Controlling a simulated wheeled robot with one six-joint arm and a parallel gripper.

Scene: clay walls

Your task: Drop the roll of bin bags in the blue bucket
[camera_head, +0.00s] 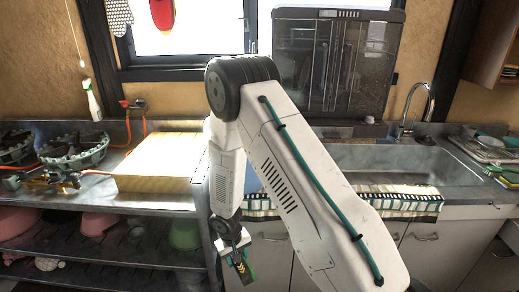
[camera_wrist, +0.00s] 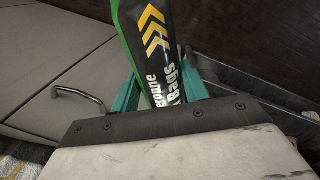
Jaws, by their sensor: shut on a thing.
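The roll of bin bags is black with a green edge, yellow chevrons and white lettering. It shows in the wrist view (camera_wrist: 155,45) between the teal fingers of my gripper (camera_wrist: 158,82). In the head view the roll (camera_head: 244,270) hangs from my gripper (camera_head: 236,255), tilted, below counter height and in front of the cabinets. My gripper is shut on it. A blue surface (camera_head: 252,180), which looks like the blue bucket, shows only as a small patch behind my arm at the counter. My arm hides the rest of it, and its opening is not visible.
A pale yellow box (camera_head: 163,165) stands on the steel counter left of my arm, with gas burners (camera_head: 75,150) further left. The sink (camera_head: 390,165) is to the right, with a striped towel (camera_head: 400,200) along its front. Pink and green bowls sit on the lower shelf.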

